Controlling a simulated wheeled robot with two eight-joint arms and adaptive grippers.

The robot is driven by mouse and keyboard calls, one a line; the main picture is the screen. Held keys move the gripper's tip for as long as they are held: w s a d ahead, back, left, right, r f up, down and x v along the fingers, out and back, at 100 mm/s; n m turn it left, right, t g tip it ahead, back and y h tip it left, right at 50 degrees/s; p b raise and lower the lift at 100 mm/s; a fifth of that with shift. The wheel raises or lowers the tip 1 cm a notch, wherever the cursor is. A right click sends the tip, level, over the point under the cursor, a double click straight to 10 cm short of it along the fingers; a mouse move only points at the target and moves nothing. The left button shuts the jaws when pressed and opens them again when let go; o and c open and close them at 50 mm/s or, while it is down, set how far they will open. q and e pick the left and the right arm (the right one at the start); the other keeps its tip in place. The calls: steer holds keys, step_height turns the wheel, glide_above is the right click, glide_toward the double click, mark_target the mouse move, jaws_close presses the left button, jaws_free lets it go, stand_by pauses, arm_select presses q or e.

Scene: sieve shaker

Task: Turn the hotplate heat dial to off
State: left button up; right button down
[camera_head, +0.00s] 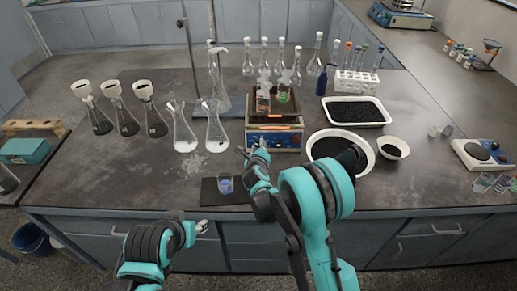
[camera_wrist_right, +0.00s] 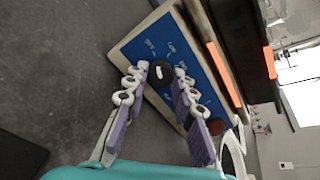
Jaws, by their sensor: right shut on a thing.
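The hotplate (camera_head: 289,125) stands at mid-table, with an orange glowing edge under its top and a blue front panel that also shows in the right wrist view (camera_wrist_right: 150,47). The black heat dial (camera_wrist_right: 158,73) sits on this panel, with small white lettering around it. In the head view my right gripper (camera_head: 251,153) is at the panel's left part; the dial is hard to make out there. My left gripper (camera_head: 201,228) is low at the table's front edge, apart from the hotplate; its opening is unclear.
Two small flasks (camera_head: 264,100) stand on the hotplate. A dark mat (camera_head: 210,197) with a small blue-filled beaker (camera_head: 225,185) lies in front. Conical flasks (camera_head: 183,138) stand to the left. A white bowl of black grains (camera_head: 371,154) stands close on the right.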

steer(key=shift+n, duration=0.7)
steer(key=c, duration=1.3)
jaws_free()
steer(key=shift+o, duration=0.2)
steer(key=v, duration=1.2)
